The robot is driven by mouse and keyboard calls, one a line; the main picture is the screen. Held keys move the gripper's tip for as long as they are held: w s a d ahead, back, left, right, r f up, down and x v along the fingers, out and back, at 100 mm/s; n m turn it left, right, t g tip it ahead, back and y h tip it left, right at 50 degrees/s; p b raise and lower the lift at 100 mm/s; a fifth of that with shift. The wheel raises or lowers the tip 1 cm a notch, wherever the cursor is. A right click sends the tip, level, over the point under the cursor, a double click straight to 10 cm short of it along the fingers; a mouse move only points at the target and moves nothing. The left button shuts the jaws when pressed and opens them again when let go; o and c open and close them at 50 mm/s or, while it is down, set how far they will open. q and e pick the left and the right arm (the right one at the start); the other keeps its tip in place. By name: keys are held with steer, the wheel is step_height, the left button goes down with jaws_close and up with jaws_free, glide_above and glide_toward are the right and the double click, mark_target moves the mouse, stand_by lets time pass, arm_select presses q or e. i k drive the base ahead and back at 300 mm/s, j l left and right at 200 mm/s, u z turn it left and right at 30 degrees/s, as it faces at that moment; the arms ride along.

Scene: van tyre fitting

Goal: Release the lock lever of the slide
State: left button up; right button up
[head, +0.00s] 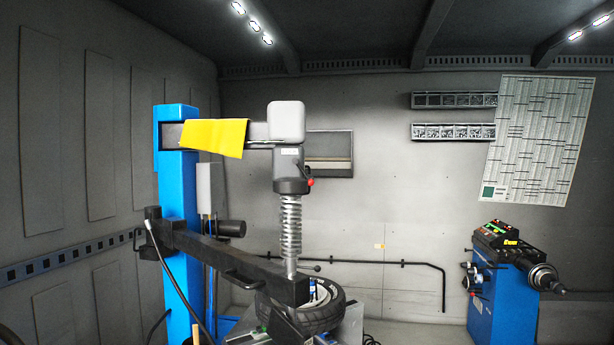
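A tyre changer with a blue column (178,210) stands left of centre. Its upper arm carries a yellow cover (214,137) and ends in a grey cap (286,122). Below the cap is a dark slide head (289,170). A small lever with a red knob (309,182) sticks out at its right side; I take it as the lock lever. A vertical slide rod with a coil spring (291,228) hangs below the head. Whether the lever is locked cannot be told. Neither of my grippers can be made out, and nothing touches the lever.
A black lower arm (235,262) crosses in front of the column, its end by the spring's foot. A tyre (322,312) lies below it. A blue wheel balancer (500,300) stands at the right. Open space lies right of the slide head.

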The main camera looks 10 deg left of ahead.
mark_target(311, 182)
steer(key=i+l, duration=0.25)
steer(key=i, duration=0.3)
steer(key=i+l, duration=0.3)
steer(key=i, duration=0.2)
steer(key=i+l+u, duration=0.1)
steer(key=i+l, duration=0.15)
steer(key=i, duration=0.3)
steer(key=i+l, duration=0.3)
steer(key=i, duration=0.2)
steer(key=i+l, duration=0.35)
steer(key=i, duration=0.15)
